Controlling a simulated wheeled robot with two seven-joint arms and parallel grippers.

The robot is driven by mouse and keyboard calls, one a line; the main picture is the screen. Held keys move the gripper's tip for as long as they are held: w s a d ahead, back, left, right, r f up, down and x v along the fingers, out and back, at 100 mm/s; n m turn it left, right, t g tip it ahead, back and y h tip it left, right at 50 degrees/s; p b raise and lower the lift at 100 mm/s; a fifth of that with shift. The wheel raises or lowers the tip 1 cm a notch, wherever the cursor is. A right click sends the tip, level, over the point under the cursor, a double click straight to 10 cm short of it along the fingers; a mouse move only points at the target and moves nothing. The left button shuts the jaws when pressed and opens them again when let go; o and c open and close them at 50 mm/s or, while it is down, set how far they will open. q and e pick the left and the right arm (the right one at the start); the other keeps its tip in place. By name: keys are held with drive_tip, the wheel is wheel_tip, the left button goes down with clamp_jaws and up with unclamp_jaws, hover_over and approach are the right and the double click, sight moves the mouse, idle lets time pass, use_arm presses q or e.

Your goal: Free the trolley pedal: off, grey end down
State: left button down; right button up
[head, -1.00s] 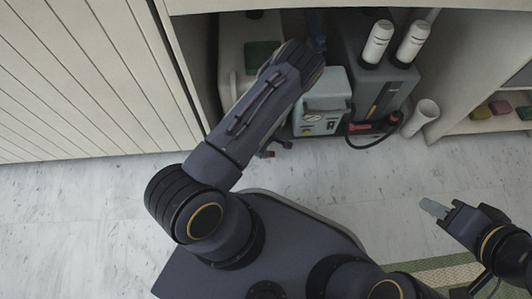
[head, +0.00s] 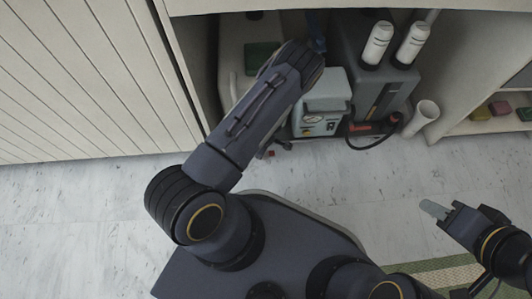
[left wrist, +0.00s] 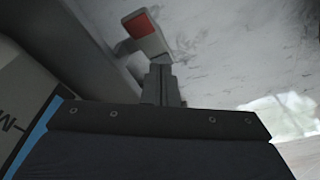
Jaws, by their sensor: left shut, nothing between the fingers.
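The pedal (left wrist: 147,35) shows in the left wrist view as a small pale grey lever with a red patch at its upper-left end. I cannot tell from this view which end is lower. A small red bit (head: 271,153) shows low by the forearm in the head view. My left gripper (left wrist: 161,78) is shut and empty, its tips just short of the pedal; I cannot tell if they touch it. In the head view my left forearm hides that gripper. My right gripper (head: 436,208) is away over the floor at the right, seen edge-on.
A grey-green unit with a gauge (head: 322,105) stands in the open bay beside a dark grey box (head: 377,85) with white cylinders on top. A black hose loops in front, by a white cup (head: 423,116). The pale floor (head: 350,185) in front is clear.

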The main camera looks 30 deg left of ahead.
use_arm(q)
wheel_tip(320, 180, up, 6)
drive_tip(key=p, duration=0.4)
idle(0.6)
